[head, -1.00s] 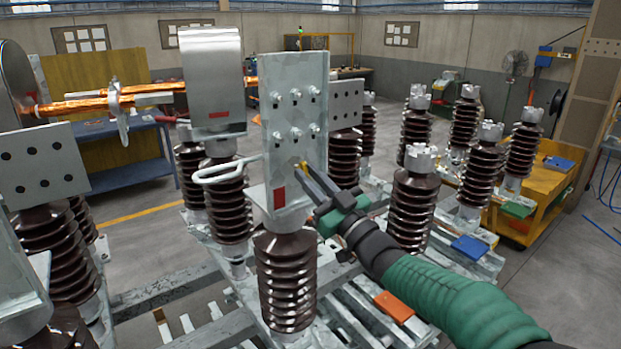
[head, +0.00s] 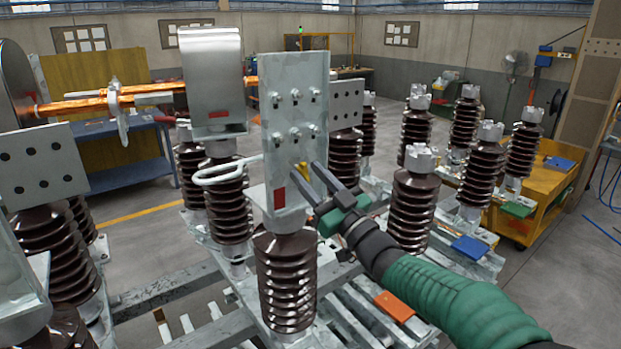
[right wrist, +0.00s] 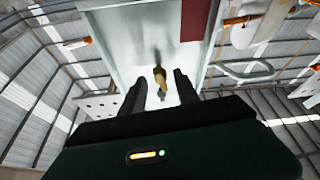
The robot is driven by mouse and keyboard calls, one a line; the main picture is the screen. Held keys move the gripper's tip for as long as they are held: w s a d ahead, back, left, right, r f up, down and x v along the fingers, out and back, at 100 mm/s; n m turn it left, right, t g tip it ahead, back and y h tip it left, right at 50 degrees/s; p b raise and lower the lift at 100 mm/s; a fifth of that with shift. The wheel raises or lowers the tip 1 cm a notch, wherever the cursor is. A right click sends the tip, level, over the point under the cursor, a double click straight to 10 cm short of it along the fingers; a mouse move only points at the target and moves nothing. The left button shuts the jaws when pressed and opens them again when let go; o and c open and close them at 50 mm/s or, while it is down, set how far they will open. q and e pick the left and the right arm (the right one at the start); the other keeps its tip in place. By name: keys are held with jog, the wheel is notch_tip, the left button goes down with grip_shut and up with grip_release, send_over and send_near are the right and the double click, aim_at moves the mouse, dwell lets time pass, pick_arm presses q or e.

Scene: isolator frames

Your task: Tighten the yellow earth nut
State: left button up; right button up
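The small yellow earth nut (head: 302,171) sits on the lower part of an upright grey metal plate (head: 309,140), below two rows of bolts. In the right wrist view the nut (right wrist: 159,77) shows against the pale plate face. My right gripper (head: 307,167) comes from the lower right, with its fingertips near the nut. In the right wrist view the gripper (right wrist: 158,80) is open, one dark finger on each side of the nut with visible gaps. Its exact depth from the plate is hard to tell. My left gripper is not in view.
The plate stands on a brown ribbed insulator (head: 287,280). A bent white metal handle (head: 226,171) juts out left of the plate. More insulators (head: 413,205) stand to the right. A blue bench (head: 130,155) and a yellow cart (head: 545,195) are farther back.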

jog(key=shift+s+d+f, duration=0.1)
jog(key=shift+s+f, duration=0.05)
jog(key=b+v, duration=0.5)
jog(key=v, duration=1.1)
jog(key=shift+d+f+b, duration=0.2)
jog(key=shift+b, duration=0.15)
jog(key=shift+f, duration=0.1)
